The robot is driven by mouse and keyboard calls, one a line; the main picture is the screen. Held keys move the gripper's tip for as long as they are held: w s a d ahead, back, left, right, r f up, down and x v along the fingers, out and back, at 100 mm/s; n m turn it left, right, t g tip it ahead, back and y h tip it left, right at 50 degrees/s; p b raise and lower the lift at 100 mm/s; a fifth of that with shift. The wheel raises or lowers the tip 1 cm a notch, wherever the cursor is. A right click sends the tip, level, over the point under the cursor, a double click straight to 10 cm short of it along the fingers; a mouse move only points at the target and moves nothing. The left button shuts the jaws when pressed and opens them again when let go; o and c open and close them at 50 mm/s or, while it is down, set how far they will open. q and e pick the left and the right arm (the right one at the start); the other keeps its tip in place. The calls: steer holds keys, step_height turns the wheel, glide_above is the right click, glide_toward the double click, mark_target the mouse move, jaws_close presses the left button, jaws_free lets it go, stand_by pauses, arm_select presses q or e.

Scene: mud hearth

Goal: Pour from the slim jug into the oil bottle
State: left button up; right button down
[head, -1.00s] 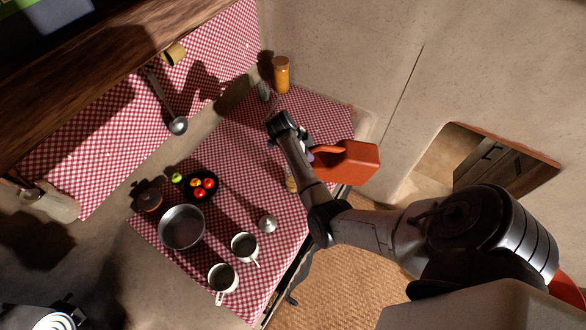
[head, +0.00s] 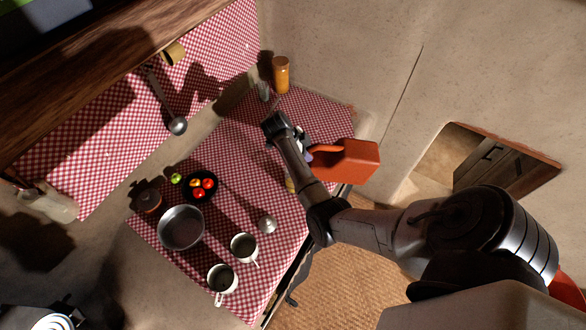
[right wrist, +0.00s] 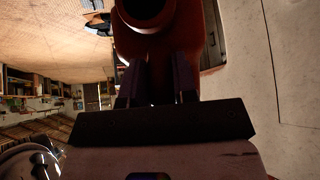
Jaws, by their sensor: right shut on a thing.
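The slim jug (head: 345,161) is orange-red and angular. It is off the table, past the right edge of the checked cloth in the head view. My right gripper (right wrist: 158,85) is shut on it; in the head view my forearm mostly hides the jaws. In the right wrist view the jug (right wrist: 210,40) shows above the fingers, with a dark round opening at the top. A small yellowish thing (head: 290,185) shows beside my forearm, mostly hidden; I cannot tell whether it is the oil bottle. My left gripper is not in view.
An orange jar (head: 281,75) stands at the back corner beside a small clear glass item (head: 264,91). The cloth's back right is fairly clear.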

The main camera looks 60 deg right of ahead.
steer(key=shift+w+r, duration=0.1)
steer(key=shift+r, duration=0.05)
stand_by(0.5)
steer(key=shift+w+g+h, duration=0.1)
steer(key=shift+g+h, duration=0.2)
steer(key=shift+g, duration=0.2)
stand_by(0.4)
steer(key=shift+a, duration=0.1)
stand_by(0.6)
